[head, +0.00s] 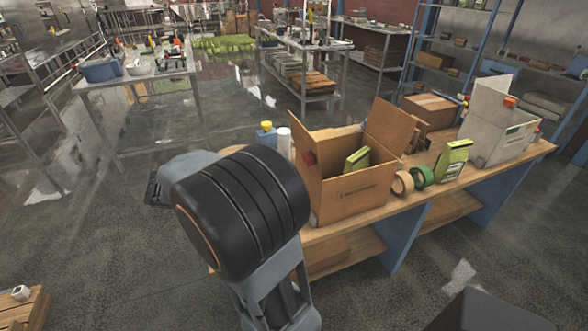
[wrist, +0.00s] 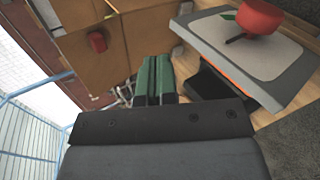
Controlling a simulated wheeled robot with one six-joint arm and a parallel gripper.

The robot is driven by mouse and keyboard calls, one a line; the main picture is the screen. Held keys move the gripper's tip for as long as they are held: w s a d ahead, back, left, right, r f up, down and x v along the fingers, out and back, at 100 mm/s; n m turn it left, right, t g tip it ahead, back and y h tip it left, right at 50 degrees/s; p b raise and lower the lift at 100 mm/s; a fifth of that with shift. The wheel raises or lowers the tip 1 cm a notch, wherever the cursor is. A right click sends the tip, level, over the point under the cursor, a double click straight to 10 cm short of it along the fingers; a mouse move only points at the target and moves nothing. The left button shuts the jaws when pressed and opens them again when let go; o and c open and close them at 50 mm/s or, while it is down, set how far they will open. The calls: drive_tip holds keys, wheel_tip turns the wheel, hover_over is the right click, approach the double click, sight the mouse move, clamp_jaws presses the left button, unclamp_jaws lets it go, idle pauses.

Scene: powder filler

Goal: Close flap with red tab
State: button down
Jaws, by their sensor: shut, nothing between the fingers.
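An open brown cardboard box (head: 355,192) stands on the wooden bench in the head view, with a yellow-green packet (head: 357,160) inside. A red tab (head: 310,158) is on its left flap (head: 304,172), which stands up. In the wrist view a red tab (wrist: 97,41) shows on brown cardboard (wrist: 125,50). My gripper (wrist: 155,62) has green fingers, together and empty, below and to the right of that tab in the picture. I cannot tell whether the fingertips touch the cardboard. In the head view my arm hides the fingers and the bench's left end.
A taller flap (head: 390,126) stands at the box's right. Tape rolls (head: 421,177), another packet (head: 453,160) and a white box (head: 502,140) with an orange tab are further right. A yellow-capped bottle (head: 267,135) is left. A grey-edged panel with a red knob (wrist: 262,16) is near my fingers.

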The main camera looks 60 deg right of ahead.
drive_tip(key=w+d+f+m+g+h+b, duration=0.1)
drive_tip(key=w+d+m+g+h+b, duration=0.2)
drive_tip(key=d+g+h, duration=0.4)
drive_tip(key=t+p, duration=0.1)
drive_tip(key=p, duration=0.4)
approach(304, 158)
drive_tip(key=x, duration=0.6)
drive_tip(key=shift+f, duration=0.1)
drive_tip(key=shift+s+d+t, duration=0.3)
drive_tip(key=shift+s+d, duration=0.15)
drive_tip(key=shift+d, duration=0.25)
